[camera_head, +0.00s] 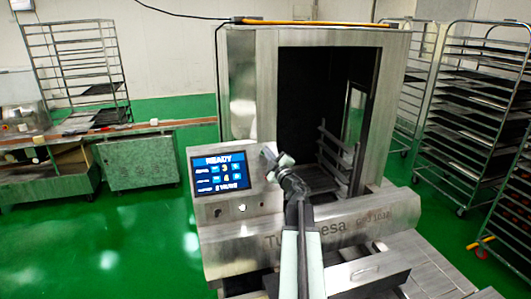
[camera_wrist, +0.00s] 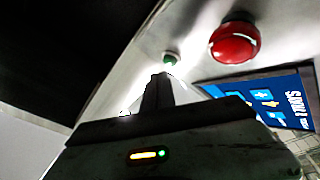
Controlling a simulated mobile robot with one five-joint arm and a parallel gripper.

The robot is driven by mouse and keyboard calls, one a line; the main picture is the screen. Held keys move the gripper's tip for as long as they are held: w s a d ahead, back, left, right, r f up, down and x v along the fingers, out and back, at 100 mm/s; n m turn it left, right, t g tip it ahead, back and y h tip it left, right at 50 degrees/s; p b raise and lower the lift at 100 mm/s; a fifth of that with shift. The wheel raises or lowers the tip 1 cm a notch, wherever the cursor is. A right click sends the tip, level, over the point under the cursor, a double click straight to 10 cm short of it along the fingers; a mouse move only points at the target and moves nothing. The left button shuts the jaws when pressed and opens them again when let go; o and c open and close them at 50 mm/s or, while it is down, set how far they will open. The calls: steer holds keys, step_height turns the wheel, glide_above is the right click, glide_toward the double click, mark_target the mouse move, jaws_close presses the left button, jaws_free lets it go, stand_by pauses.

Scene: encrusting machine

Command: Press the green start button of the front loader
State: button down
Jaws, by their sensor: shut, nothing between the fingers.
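In the head view, my gripper (camera_head: 268,153) is at the right part of the control panel, beside the machine's dark opening. I cannot make out the green button there. The machine (camera_head: 249,85) has a blue screen (camera_head: 220,172) reading READY.
A large red button (camera_wrist: 235,42) sits close to the right of the green one in the wrist view. The screen (camera_wrist: 262,100) is below it. Tray racks (camera_head: 475,110) stand at the right. Green floor is open at the left front.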

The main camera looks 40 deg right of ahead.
stand_by(0.7)
steer(key=shift+w+d+f, duration=0.2)
steer(key=shift+w+f, duration=0.05)
steer(key=shift+w, duration=0.15)
